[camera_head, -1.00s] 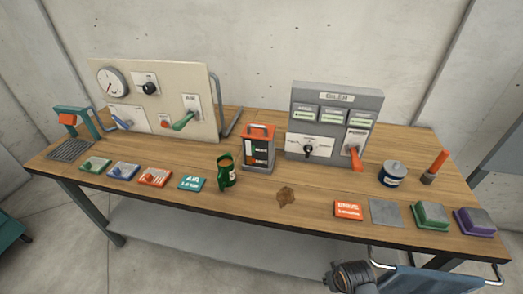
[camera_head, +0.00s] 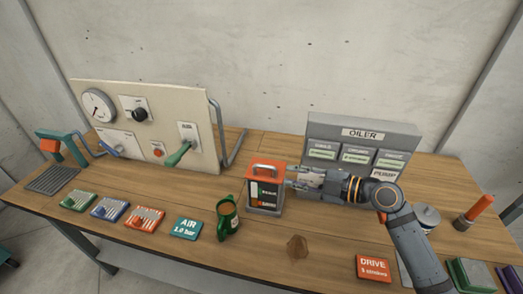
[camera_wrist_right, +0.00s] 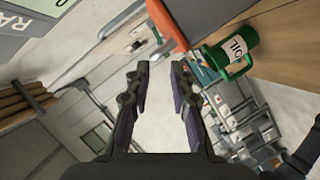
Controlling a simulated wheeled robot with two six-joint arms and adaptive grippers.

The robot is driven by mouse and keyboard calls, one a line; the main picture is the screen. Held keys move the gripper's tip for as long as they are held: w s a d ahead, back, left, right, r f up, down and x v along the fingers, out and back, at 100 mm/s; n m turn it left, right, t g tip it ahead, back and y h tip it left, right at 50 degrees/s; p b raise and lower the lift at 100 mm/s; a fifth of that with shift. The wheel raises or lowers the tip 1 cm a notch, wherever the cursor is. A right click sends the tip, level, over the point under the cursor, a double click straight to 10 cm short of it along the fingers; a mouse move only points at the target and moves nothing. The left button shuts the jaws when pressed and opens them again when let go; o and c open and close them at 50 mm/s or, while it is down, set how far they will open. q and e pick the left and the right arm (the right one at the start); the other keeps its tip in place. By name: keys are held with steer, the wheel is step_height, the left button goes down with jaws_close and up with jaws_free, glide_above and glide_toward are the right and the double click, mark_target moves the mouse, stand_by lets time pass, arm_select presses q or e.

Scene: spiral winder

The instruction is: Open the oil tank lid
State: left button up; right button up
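The oil tank (camera_head: 252,192) is a small upright box with a dark, labelled front, standing mid-table. Its orange lid (camera_head: 255,175) carries a metal handle (camera_head: 265,168) and appears closed. My right gripper (camera_head: 291,178) is just right of the tank near lid height; contact cannot be made out in the head view. In the right wrist view my right gripper (camera_wrist_right: 160,72) is open with nothing between its fingers, and an orange part of the tank (camera_wrist_right: 168,22) lies beyond the fingertips. My left gripper is not in view.
A green oil jug (camera_head: 228,217) stands left of the tank, close in front; it also shows in the wrist view (camera_wrist_right: 232,50). The grey oiler box (camera_head: 400,133) is behind my right arm. A cream panel (camera_head: 150,95) stands at back left. A brown stain (camera_head: 297,246) lies in front.

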mark_target(267, 167)
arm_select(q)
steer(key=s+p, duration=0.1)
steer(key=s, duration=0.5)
arm_select(e)
steer(key=w+a+p, duration=0.1)
steer(key=a, duration=0.1)
steer(key=w+a+p, duration=0.1)
steer(key=w+a, duration=0.1)
steer(key=a, duration=0.1)
steer(key=w+a+p, duration=0.1)
steer(key=a, duration=0.1)
steer(key=shift+w+a, duration=0.2)
steer(key=shift+w, duration=0.15)
steer(key=shift+w+a+f, duration=0.15)
steer(key=shift+a+f, duration=0.05)
steer(key=shift+a, duration=0.05)
steer(key=shift+w+a+f, duration=0.15)
steer(key=shift+f, duration=0.05)
jaws_close()
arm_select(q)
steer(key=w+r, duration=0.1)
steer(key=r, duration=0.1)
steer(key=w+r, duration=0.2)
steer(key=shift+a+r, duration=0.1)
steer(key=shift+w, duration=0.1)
